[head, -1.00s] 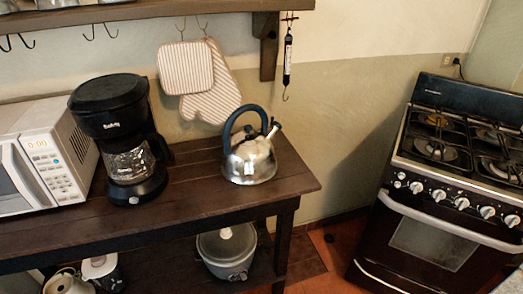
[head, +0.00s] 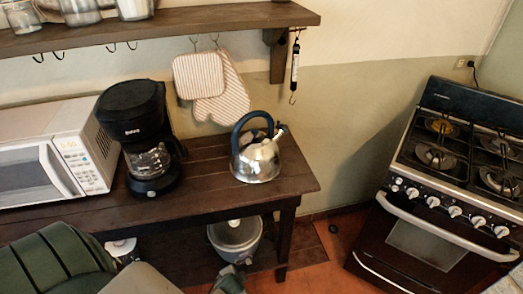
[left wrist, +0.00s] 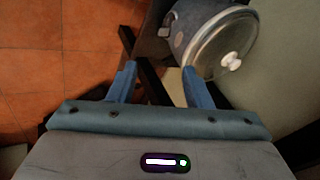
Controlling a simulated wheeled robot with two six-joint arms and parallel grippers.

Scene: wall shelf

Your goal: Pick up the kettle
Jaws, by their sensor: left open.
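The kettle (head: 258,160) is shiny metal with a dark blue arched handle and a spout pointing right. It stands upright near the right end of the dark wooden table (head: 215,200) in the head view. My left gripper (left wrist: 160,78) shows in the left wrist view with its two blue fingers apart and nothing between them. My left arm comes in at the lower left of the head view, below the table top and apart from the kettle. The kettle is not in the left wrist view. My right gripper is in neither view.
A black coffee maker (head: 135,115) and a white microwave (head: 45,160) stand left of the kettle. A lidded pot (head: 236,238) sits below the table top. A wall shelf (head: 160,25) with hooks, mitts (head: 222,95) hangs above. A stove (head: 440,190) stands right.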

